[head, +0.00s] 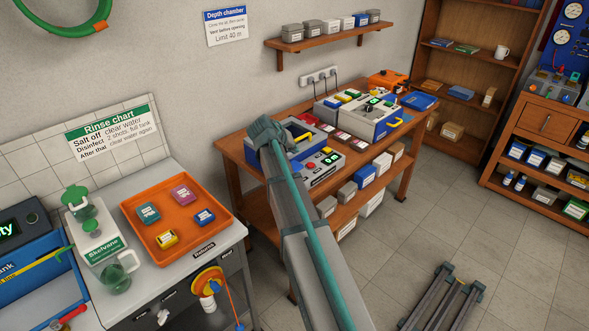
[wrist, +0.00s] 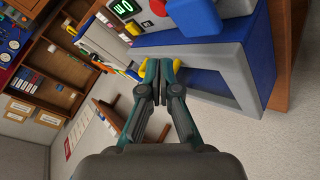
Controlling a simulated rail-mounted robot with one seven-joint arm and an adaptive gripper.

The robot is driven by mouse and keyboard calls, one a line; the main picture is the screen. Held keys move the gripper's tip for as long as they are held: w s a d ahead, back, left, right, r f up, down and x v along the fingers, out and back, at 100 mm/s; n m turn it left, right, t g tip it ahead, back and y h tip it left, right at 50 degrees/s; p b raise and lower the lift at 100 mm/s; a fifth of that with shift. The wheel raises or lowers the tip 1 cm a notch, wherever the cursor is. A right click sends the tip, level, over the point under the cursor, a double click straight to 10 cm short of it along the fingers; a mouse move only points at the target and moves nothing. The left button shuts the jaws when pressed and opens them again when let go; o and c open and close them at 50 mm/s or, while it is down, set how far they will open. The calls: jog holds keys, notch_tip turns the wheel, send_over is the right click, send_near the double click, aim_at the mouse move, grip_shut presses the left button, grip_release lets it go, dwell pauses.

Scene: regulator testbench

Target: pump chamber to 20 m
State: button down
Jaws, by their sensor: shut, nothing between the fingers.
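The depth chamber appears to be the blue and grey unit (head: 312,143) with a yellow handle, on the wooden bench below the depth chamber sign. A control box (head: 323,167) with a red button and a small lit display stands at its front. In the wrist view a blue and grey housing (wrist: 225,62) fills the upper right. A lit green display (wrist: 122,8), seemingly "0 m" and turned sideways, a red control (wrist: 157,8) and a large blue part (wrist: 190,18) sit above it. My gripper (wrist: 158,64) is shut and empty before the housing, near a yellow piece; contact is unclear.
A second console (head: 370,118) with a lit display stands farther right on the bench. An orange tray (head: 176,250) with several coloured blocks lies on the left counter. A wall shelf (head: 322,40) holds several boxes. The floor (head: 400,240) right of the bench is mostly clear.

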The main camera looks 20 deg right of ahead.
aim_at(294, 165)
jog(key=shift+f+b, duration=0.8)
jog(key=shift+f, duration=1)
jog(key=shift+f+b, duration=0.3)
jog(key=shift+f, duration=0.15)
jog(key=shift+f+b, duration=0.8)
jog(key=shift+f, duration=0.45)
dwell(1.3)
jog(key=shift+r, duration=0.15)
jog(key=shift+r+p, duration=0.8)
jog(key=shift+r, duration=0.75)
jog(key=shift+r+p, duration=1.2)
jog(key=shift+r, duration=1.3)
